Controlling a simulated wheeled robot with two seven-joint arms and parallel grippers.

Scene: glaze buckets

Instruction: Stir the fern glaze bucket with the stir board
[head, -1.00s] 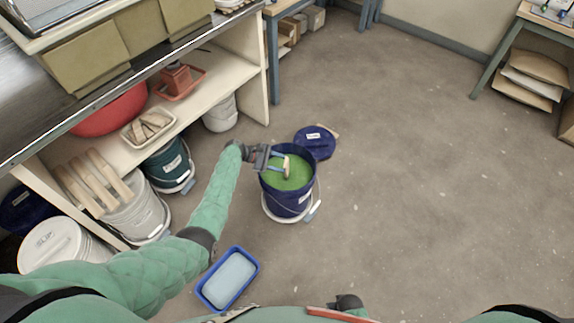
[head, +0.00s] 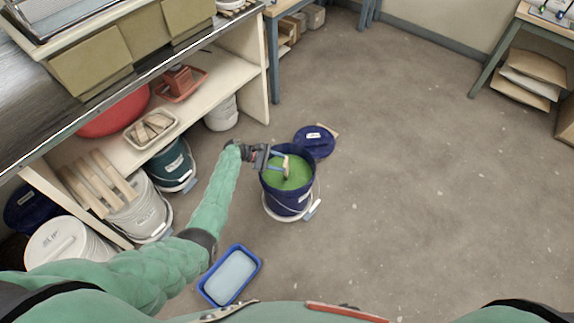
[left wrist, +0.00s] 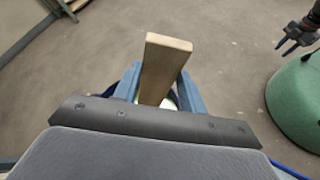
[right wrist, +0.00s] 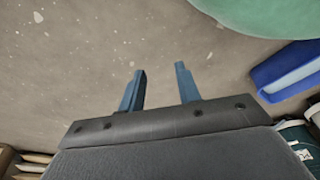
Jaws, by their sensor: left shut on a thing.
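The fern glaze bucket (head: 286,203) is dark blue, open and filled with bright green glaze. It stands upright on the floor near the middle of the head view. My left gripper (head: 277,163) is over its left rim, shut on the wooden stir board (head: 287,167). The board's upper end sticks up between the fingers, also in the left wrist view (left wrist: 165,68). Its lower end is hidden in the green glaze. My right gripper (right wrist: 160,88) is open and empty over the floor in the right wrist view.
A blue lid (head: 315,141) lies on the floor just behind the bucket. A blue tray (head: 230,276) lies in front, left of it. Shelving (head: 215,74) with several buckets below stands at left. The floor to the right is clear.

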